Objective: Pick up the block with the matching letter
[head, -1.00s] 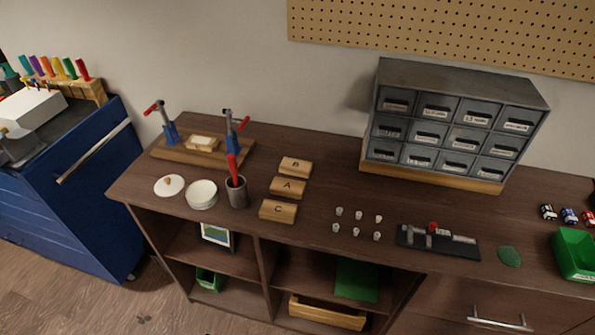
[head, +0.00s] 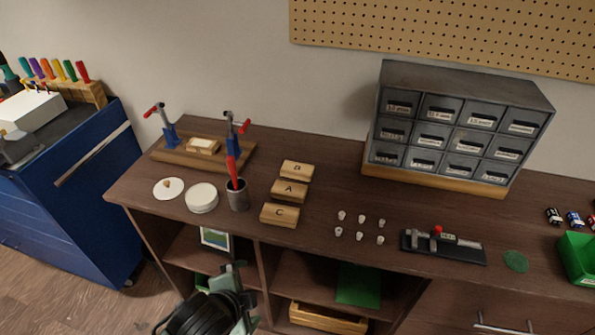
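Three wooden lettered blocks lie in a slanting row on the dark wooden workbench (head: 340,190). The B block (head: 297,170) is at the back, the A block (head: 290,190) in the middle and the C block (head: 280,214) nearest the front edge. An arm of mine (head: 205,312) shows at the bottom, in front of the bench's lower shelves and below the blocks. I cannot tell which arm it is, and its fingertips are not clear. No gripper touches a block.
A grey cup (head: 237,194) with a red-handled tool stands just left of the blocks. A clamp fixture (head: 203,149) stands behind. Small white pegs (head: 360,228) and a black jig (head: 443,246) lie right. A drawer cabinet (head: 455,125) stands at the back.

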